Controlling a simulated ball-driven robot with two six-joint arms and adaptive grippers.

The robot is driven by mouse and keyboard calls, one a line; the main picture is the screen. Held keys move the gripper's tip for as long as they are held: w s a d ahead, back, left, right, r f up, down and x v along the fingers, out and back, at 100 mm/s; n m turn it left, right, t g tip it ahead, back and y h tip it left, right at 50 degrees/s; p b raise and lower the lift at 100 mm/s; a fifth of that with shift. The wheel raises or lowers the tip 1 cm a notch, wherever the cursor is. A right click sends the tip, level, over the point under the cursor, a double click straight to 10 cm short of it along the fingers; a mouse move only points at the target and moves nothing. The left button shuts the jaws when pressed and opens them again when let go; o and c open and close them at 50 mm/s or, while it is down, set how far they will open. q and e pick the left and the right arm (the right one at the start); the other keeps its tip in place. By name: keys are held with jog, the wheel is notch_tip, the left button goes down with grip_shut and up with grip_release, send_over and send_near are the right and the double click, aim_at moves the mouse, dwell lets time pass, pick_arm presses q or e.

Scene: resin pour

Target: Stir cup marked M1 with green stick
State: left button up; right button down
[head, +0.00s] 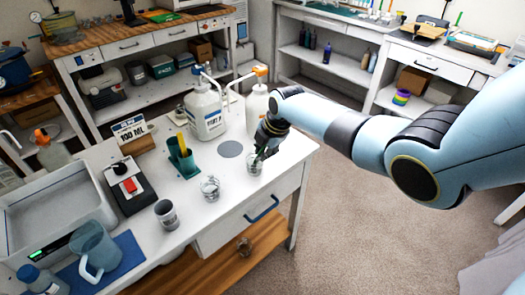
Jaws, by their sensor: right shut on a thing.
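My right gripper (266,142) is above a clear cup (254,165) near the right end of the white worktable. It is shut on a thin green stick (260,154), which shows only as a small dark green sliver pointing down toward that cup. I cannot tell how deep its tip is in the cup. A second clear cup (209,188) stands to the left of it. Marks on the cups are too small to read, so I cannot tell which is M1. My left gripper is not in view.
White jugs with pumps (206,112) stand behind the cups. The table's front edge is close to the cups.

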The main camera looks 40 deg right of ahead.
jog(key=p+v, duration=0.3)
jog(key=shift+r+p, duration=0.15)
jog(key=shift+p, duration=0.2)
jog(key=shift+s+r, duration=0.15)
jog(key=shift+r, duration=0.1)
jog(key=v, duration=0.4)
jog(key=shift+s+r, duration=0.1)
jog(key=shift+s, duration=0.1)
jog(key=shift+r, duration=2.5)
